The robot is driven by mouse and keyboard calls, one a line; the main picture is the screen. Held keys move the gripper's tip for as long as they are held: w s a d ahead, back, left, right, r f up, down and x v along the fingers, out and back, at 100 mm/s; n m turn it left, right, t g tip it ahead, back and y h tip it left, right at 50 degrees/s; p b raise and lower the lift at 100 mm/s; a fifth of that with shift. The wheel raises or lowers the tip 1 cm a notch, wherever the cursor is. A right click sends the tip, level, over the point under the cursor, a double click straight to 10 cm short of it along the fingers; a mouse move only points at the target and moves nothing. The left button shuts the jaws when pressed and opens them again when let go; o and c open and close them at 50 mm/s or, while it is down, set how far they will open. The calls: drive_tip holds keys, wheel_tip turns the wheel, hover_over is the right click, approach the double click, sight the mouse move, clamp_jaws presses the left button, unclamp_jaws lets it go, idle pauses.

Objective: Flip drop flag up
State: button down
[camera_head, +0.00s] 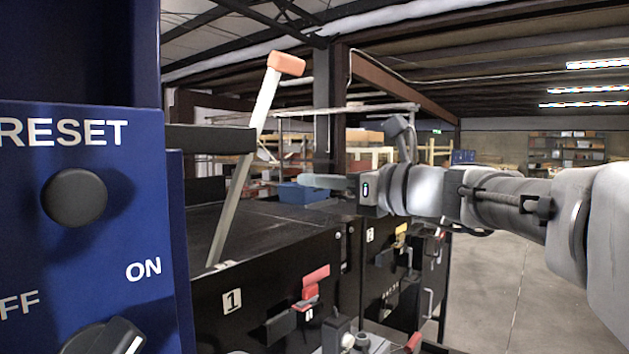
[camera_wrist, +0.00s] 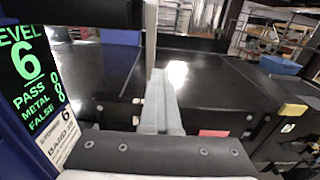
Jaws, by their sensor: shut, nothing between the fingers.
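The drop flag, a pale flat bar with an orange tip (camera_head: 262,130), stands raised from the black conveyor housing near the label 1. It leans slightly to the right in the head view. In the wrist view part of a pale upright bar (camera_wrist: 151,35), likely the same flag, shows just beyond my fingertips. My gripper (camera_head: 306,181) is shut and empty, reaching left above the housing, to the right of the flag. Its closed grey fingers also show in the wrist view (camera_wrist: 158,76). I see a gap between them and the flag in the head view.
A blue control panel (camera_head: 130,235) with RESET and ON labels fills the left. A display (camera_wrist: 25,75) reads level 6. The black housing (camera_head: 275,235) has red and yellow latches on its front. A blue bin (camera_head: 298,193) lies behind. Open floor is at right.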

drive_tip(key=c, duration=1.6)
unclamp_jaws()
unclamp_jaws()
